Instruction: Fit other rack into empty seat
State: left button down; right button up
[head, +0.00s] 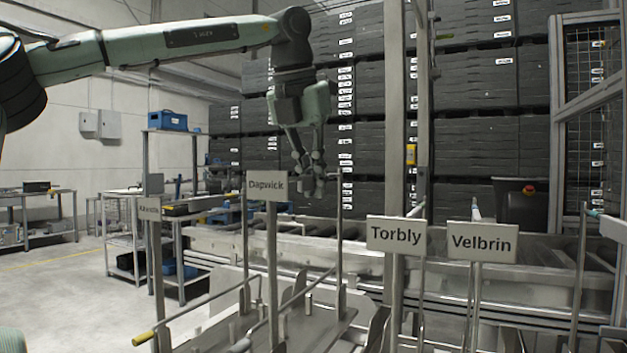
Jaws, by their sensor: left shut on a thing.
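My left gripper (313,178) comes down from above and is shut at the top of a thin grey frame, which looks like a rack (341,235) with upright rods. The held part itself is mostly hidden by the fingers. The rack's lower end is over or on a metal bed (318,330) with upright plates; I cannot tell whether it is seated. Signs on posts read Dagwick (267,186), Torbly (396,236) and Velbrin (482,242); another sign (149,209) at left is too blurred to read. No seat can be told as empty. My right gripper is not in view.
A long metal conveyor (470,280) runs behind the signs. Stacked dark crates (470,120) fill the back. A shelf cart with a blue box (173,120) stands left, with open floor (60,290) in front.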

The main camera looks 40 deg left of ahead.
pick_arm(q)
jog(key=shift+r, duration=0.3)
jog(key=shift+f, duration=0.15)
jog(key=shift+f+b, duration=0.65)
jog(key=shift+f, duration=0.25)
jog(key=shift+r, duration=0.1)
jog(key=shift+f, duration=0.2)
